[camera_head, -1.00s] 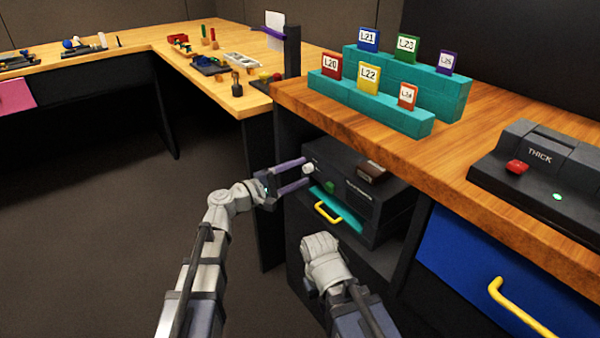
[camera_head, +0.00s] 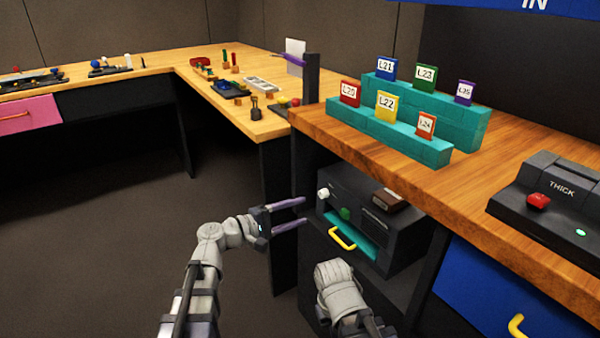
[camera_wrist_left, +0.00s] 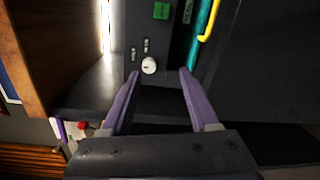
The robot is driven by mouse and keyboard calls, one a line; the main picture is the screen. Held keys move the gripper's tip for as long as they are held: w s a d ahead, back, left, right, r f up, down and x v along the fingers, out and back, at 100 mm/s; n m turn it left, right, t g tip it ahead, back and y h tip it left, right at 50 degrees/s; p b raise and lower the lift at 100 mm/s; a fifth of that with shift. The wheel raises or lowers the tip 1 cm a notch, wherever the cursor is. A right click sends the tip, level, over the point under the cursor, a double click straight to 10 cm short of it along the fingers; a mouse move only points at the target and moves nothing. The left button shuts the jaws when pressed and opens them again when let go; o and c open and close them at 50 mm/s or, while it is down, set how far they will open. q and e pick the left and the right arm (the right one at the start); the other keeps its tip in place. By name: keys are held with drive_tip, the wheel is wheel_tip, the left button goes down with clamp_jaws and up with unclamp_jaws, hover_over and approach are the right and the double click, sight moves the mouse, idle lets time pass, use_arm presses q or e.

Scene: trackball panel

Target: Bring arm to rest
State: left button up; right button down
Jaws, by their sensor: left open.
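My left gripper (camera_head: 303,213) is open and empty, its two purple fingers apart and pointing right toward a black machine (camera_head: 408,235) on the shelf under the wooden bench. The machine has a white knob (camera_head: 323,193), a green button (camera_head: 345,213) and a teal panel with a yellow handle (camera_head: 341,238). In the left wrist view the fingers (camera_wrist_left: 160,75) stand either side of the white knob (camera_wrist_left: 149,66) in the picture, with no contact visible. My right arm shows at the bottom middle; its gripper is not visible.
Teal steps (camera_head: 410,140) with several labelled tags stand on the bench. A black device marked THICK (camera_head: 560,192) sits at right, above a blue drawer (camera_head: 478,285). A side table (camera_head: 160,75) with small items runs left. The floor (camera_head: 110,240) at left is clear.

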use_arm(q)
drive_tip(key=s+d+f+m+g+y+p, duration=0.1)
drive_tip(key=s+d+f+m+g+y, duration=0.25)
drive_tip(key=s+f, duration=0.25)
drive_tip(key=s+d+f+m+g+y+p, duration=0.1)
drive_tip(key=s+d+f+m+g+y, duration=0.1)
drive_tip(key=s+d+f+m+g, duration=0.25)
drive_tip(key=s+a+f+m+g+y+p, duration=0.2)
drive_tip(key=s+a+f+m+y, duration=0.35)
drive_tip(key=s+a+y, duration=0.45)
wheel_tip(320, 180, up, 37)
drive_tip(key=d+p, duration=0.1)
drive_tip(key=p, duration=3.6)
drive_tip(key=shift+s+r+p, duration=0.15)
drive_tip(key=shift+s+p, duration=0.15)
drive_tip(key=shift+s, duration=0.1)
drive_tip(key=shift+d, duration=0.1)
